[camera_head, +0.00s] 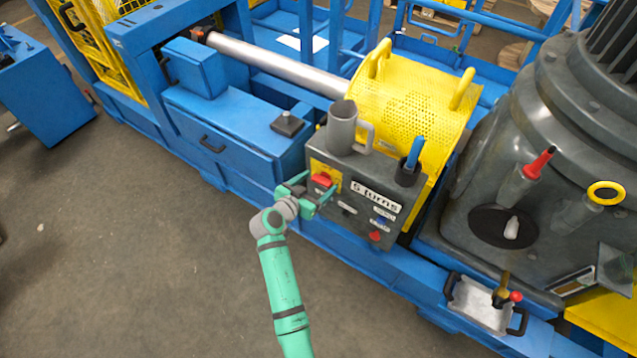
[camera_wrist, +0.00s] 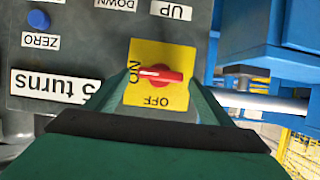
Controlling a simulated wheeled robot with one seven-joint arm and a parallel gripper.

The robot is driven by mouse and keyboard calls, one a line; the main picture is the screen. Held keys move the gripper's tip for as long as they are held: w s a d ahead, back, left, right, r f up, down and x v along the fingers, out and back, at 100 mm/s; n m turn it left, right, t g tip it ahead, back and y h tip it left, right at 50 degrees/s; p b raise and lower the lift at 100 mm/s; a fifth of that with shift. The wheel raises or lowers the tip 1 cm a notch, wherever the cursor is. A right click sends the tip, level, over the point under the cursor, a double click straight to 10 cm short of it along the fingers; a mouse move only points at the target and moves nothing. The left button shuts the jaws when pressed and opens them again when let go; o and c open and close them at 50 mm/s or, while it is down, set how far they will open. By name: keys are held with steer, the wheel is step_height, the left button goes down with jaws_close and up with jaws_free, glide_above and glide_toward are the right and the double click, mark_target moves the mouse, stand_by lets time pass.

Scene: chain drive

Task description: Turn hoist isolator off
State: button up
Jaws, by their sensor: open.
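The hoist isolator is a red rotary handle (camera_wrist: 162,75) on a yellow plate (camera_wrist: 176,52) marked ON and OFF. In the wrist view, which shows the panel upside down, the handle lies level and its white mark points left at ON; OFF is below. The handle (camera_head: 322,180) also shows on the grey control box (camera_head: 345,208) in the head view. My gripper (camera_head: 308,192) is at the box front. Its green fingers (camera_wrist: 160,88) are open, one on each side of the handle in the wrist view, with gaps on both sides. I cannot tell how far the tips are from the plate.
A "5 turns" label (camera_head: 375,196), a blue button (camera_wrist: 39,20) and a red button (camera_head: 375,236) are on the same panel. A grey mug (camera_head: 342,128) and a dark holder (camera_head: 408,174) with a blue-handled item stand on top. The floor (camera_head: 150,250) in front is clear.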

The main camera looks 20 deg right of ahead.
steer(key=shift+w+d, duration=0.15)
steer(key=shift+d, duration=0.05)
steer(key=shift+f, duration=0.1)
steer(key=c, duration=1)
steer(key=shift+c, duration=0.2)
